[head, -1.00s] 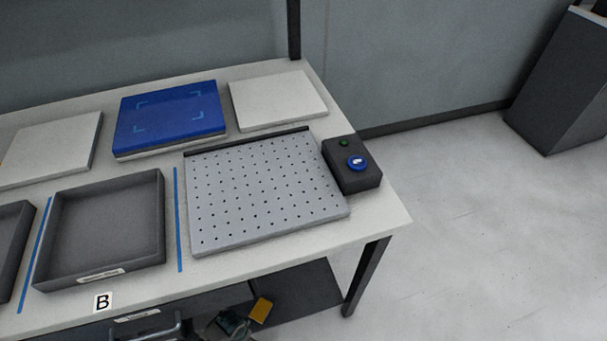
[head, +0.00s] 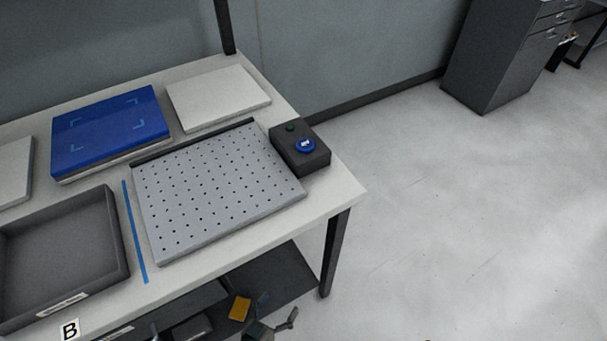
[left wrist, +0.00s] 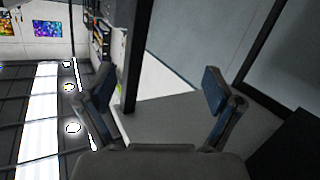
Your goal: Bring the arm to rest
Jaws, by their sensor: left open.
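My left gripper (head: 274,326) shows small at the bottom edge of the head view, in front of the table's lower shelf. It is open and looks empty. In the left wrist view its two blue-padded fingers (left wrist: 157,90) stand wide apart with nothing held between them. Most of my left arm is outside the head view or cut off by its bottom edge. My right gripper is in neither view.
The table (head: 335,200) holds a perforated plate (head: 215,190), a button box (head: 300,160), a blue block (head: 110,130), a pale panel (head: 218,98) and a dark tray (head: 60,250). An orange item (head: 240,308) lies low beneath. Floor at right is clear before a grey cabinet (head: 500,60).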

